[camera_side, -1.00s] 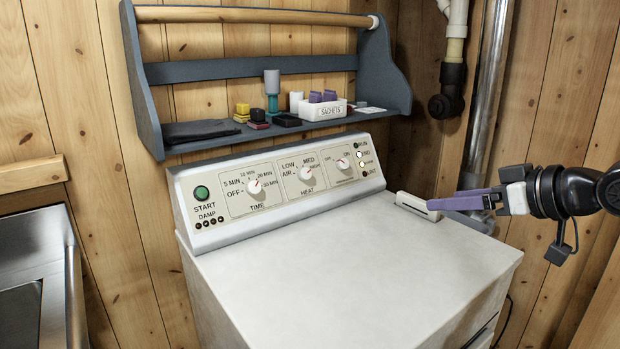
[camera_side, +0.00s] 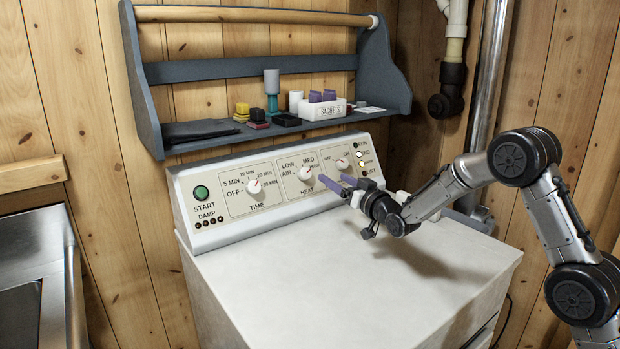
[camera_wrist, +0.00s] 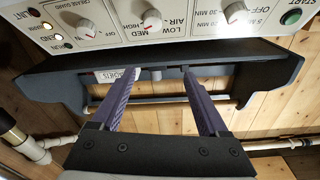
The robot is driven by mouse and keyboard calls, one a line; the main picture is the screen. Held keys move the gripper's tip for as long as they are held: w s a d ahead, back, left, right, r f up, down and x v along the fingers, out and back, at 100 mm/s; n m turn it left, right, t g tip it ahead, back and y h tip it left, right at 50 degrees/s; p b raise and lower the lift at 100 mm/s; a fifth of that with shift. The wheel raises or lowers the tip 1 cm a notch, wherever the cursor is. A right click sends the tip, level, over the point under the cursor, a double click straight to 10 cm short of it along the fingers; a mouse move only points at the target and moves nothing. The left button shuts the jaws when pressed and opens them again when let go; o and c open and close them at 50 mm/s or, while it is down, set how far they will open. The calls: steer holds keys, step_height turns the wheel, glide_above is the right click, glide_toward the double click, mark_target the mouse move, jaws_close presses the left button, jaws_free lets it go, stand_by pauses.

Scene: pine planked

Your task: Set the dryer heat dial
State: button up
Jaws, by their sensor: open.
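The dryer heat dial (camera_side: 305,174) is a round white knob with a red mark, in the middle of the sloped control panel, with LOW, AIR, MED and HIGH printed around it. It also shows upside down at the top of the wrist view (camera_wrist: 152,19). My gripper (camera_side: 323,180) is just right of the heat dial in the side view, its purple fingers aimed at the panel. In the wrist view my gripper (camera_wrist: 161,74) has two fingers well apart with nothing between them. The dial lies beyond the fingertips, and no contact shows.
The time dial (camera_side: 253,186) is left of the heat dial, and an on/off dial (camera_side: 342,163) is to its right. A green START button (camera_side: 201,193) is at the panel's left. A blue shelf (camera_side: 240,70) with small items hangs above. The dryer top (camera_side: 330,270) is mostly clear.

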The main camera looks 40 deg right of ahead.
mark_target(307, 175)
steer(key=shift+g, duration=0.4)
steer(key=w+f, duration=0.1)
steer(key=w, duration=0.3)
steer(key=w+d+f, duration=0.1)
steer(key=w, duration=0.4)
steer(key=w+f, duration=0.2)
steer(key=w, duration=0.3)
steer(key=shift+w+d+f, duration=0.1)
steer(key=shift+d, duration=0.15)
jaws_close()
